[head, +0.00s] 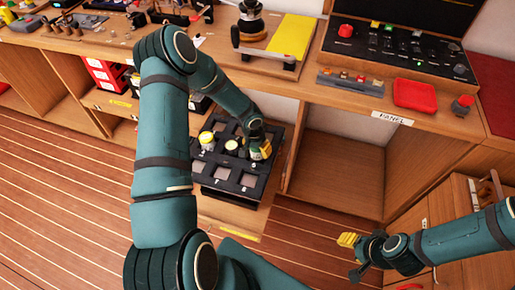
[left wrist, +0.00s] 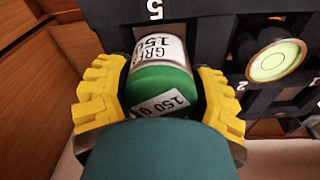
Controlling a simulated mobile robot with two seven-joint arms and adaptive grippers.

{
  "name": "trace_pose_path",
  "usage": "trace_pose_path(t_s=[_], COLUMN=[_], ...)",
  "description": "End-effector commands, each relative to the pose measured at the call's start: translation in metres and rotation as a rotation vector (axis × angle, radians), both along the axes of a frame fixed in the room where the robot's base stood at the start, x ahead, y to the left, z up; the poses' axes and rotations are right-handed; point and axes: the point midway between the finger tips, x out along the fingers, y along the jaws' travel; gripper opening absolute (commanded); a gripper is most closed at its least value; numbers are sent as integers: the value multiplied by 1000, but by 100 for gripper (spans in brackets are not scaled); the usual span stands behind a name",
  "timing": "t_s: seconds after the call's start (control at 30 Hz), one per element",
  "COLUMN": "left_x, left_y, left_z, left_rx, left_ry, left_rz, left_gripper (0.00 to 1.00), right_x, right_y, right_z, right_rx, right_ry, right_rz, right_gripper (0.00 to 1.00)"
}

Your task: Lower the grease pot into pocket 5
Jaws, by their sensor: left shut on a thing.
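The grease pot (left wrist: 160,75), green and silver-white with "150 g" lettering, sits between the yellow fingers of my left gripper (left wrist: 165,100), which is shut on it. The black pocketed tray (left wrist: 195,12) is just beyond, with a "5" printed close to the pot. I cannot tell whether the pot's far end is inside pocket 5. In the head view my left gripper (head: 262,150) is over the tray's right side, and the tray (head: 235,192) is partly hidden by my arm. My right gripper (head: 350,243) is low at the right, away from the tray; its jaw opening is unclear.
Other pots stand in the tray, one yellow-topped (head: 205,138); a green-ringed round lid (left wrist: 274,62) shows near the "2". A wooden bench with a control panel (head: 395,50) runs behind. An open wooden compartment (head: 335,165) is right of the tray. Striped floor (head: 60,200) is clear at left.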

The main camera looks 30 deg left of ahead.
Motion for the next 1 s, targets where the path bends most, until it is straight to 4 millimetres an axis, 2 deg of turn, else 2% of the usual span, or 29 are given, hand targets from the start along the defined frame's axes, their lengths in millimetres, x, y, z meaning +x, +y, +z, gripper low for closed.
trace_pose_path(t_s=[1.0], left_x=[0], left_y=[-1], left_z=[-20], left_rx=[0], left_ry=[0], left_rz=[0], left_gripper=[17], right_x=[0], right_y=[0], right_z=[-8], right_rx=[0], right_ry=[0], right_rz=[0], right_gripper=[47])
